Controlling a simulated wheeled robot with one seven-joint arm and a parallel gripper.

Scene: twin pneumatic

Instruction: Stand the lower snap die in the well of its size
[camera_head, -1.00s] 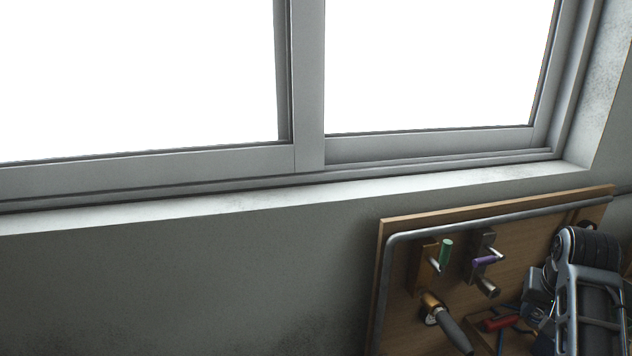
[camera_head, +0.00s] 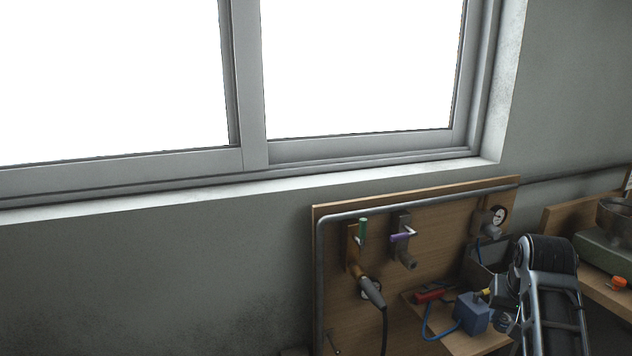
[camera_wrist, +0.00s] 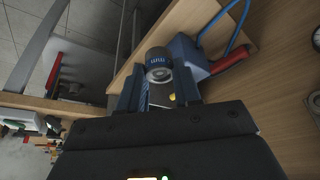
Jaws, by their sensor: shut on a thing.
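My gripper (camera_wrist: 158,93) shows in the wrist view, its two dark fingers closed on a short grey cylindrical piece with a blue marked band (camera_wrist: 158,60). This looks like the snap die, though I cannot be certain. A small yellow spot shows beside it, between the fingers. The piece is just in front of a blue box (camera_wrist: 188,55) with a blue hose. In the head view the blue box (camera_head: 472,312) sits on a small wooden shelf, with my arm to its right; the fingers there are mostly hidden. I cannot make out the wells.
A wooden board (camera_head: 345,215) carries a green-handled valve (camera_head: 363,232), a purple-handled valve (camera_head: 402,238) and a gauge (camera_head: 497,216). A red tool (camera_head: 430,293) lies left of the blue box. A pipe runs along the board's top.

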